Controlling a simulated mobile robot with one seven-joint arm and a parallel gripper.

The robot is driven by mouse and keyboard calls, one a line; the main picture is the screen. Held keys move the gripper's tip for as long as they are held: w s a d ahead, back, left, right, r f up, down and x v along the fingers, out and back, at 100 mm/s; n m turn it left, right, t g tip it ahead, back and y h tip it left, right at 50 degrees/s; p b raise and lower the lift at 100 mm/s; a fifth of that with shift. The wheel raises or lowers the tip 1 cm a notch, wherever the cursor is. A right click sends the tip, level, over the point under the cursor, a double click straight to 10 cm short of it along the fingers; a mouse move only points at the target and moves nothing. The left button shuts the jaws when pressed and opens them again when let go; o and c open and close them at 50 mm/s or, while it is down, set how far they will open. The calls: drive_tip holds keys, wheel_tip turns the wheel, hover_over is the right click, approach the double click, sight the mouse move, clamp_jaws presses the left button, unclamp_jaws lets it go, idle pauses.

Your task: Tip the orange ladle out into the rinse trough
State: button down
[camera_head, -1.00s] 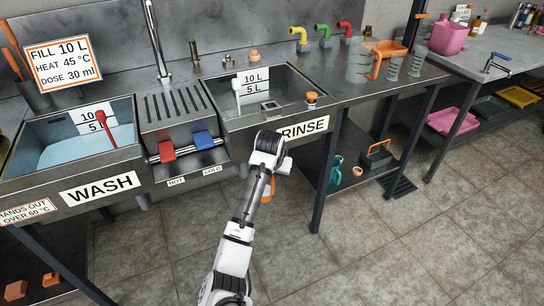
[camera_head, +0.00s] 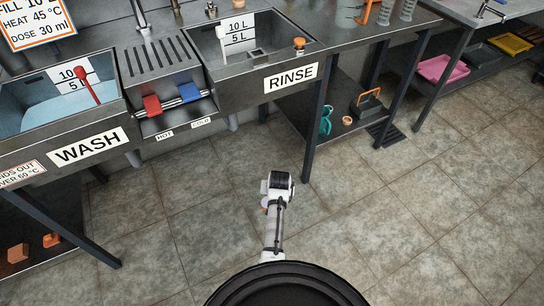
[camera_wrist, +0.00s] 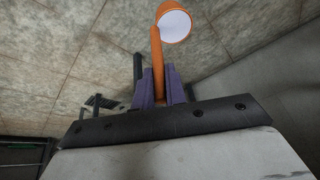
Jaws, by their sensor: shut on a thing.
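My gripper (camera_wrist: 160,88) is shut on the handle of the orange ladle (camera_wrist: 157,48) in the wrist view. The ladle's round bowl (camera_wrist: 174,22) is beyond the fingertips, with a pale, whitish surface inside its orange rim; I cannot tell whether that is contents or the bowl's lining. In the head view my gripper (camera_head: 279,183) is low over the floor, in front of and below the benches. The ladle is not clearly visible there. The rinse trough (camera_head: 262,92) is the right-hand steel basin, labelled RINSE, and is apart from my gripper.
The wash trough (camera_head: 60,135) holds pale blue liquid at the left. A drainer with red (camera_head: 152,105) and blue (camera_head: 189,92) valves sits between the troughs. A bench leg (camera_head: 314,130) stands right of the gripper. Tiled floor (camera_head: 400,210) is open at the right.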

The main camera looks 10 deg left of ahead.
drive_tip(key=s+d+f, duration=0.6)
drive_tip(key=s+f, duration=0.5)
drive_tip(key=shift+s+d+f, duration=0.2)
drive_tip(key=shift+w, duration=0.1)
